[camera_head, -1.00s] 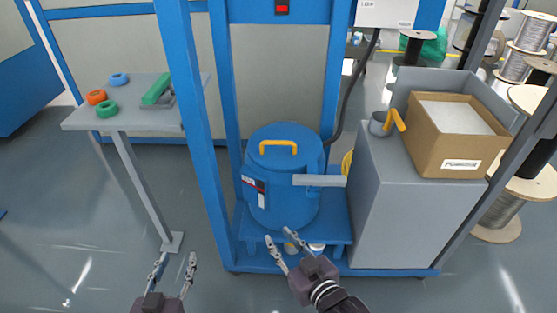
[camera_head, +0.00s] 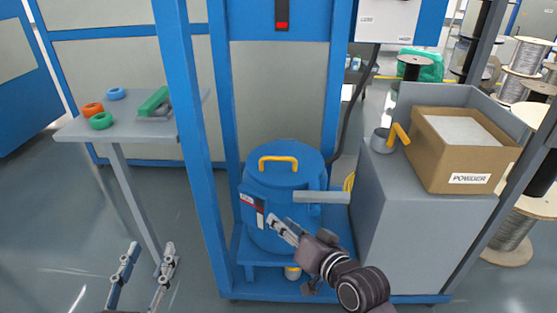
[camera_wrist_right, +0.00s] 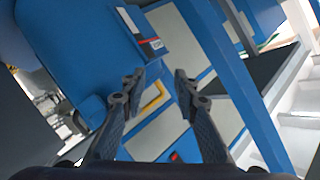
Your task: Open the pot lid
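The blue pot (camera_head: 262,205) stands upright on a blue shelf inside the frame. Its blue lid (camera_head: 305,158) is on top, with a yellow handle (camera_head: 278,159). My right gripper (camera_head: 274,219) is in front of the pot's side, below the lid handle, near the label. In the right wrist view its fingers (camera_wrist_right: 160,78) are apart with nothing between them; the pot (camera_wrist_right: 75,50) and yellow handle (camera_wrist_right: 154,102) show beyond. My left gripper (camera_head: 150,250) is open and empty at lower left, away from the pot.
A grey bar (camera_head: 321,197) juts in front of the pot's right side. A blue post (camera_head: 195,140) stands left of the pot. A grey cabinet (camera_head: 415,220) at right bears a cardboard box (camera_head: 438,160) and a grey cup (camera_head: 381,141). A side table (camera_head: 75,130) holds tape rolls.

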